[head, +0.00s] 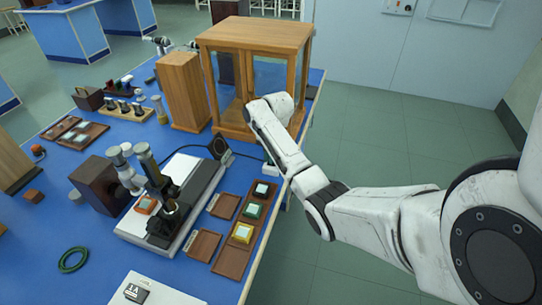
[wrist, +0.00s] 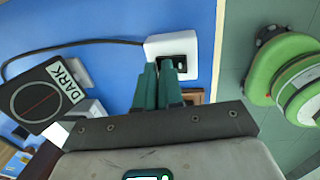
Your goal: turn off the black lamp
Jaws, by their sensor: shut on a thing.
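The black lamp (head: 219,146), with a round disc on its face, stands on the blue bench in the head view. In the wrist view a black block labelled DARK (wrist: 40,98) lies at the left, and a black cable runs from near it to a white switch box (wrist: 153,44) with a black switch (wrist: 180,64). The white box also shows at the bench edge in the head view (head: 270,171). My gripper (wrist: 159,66) has its teal fingertips close together at the front of the box, against the switch. The fingers partly hide the switch, so its position is unclear.
A wooden glazed case (head: 255,35) stands behind the lamp, beside a tall wooden block (head: 184,90). A microscope-like instrument (head: 160,190) and brown trays with coloured squares (head: 241,233) stand in front.

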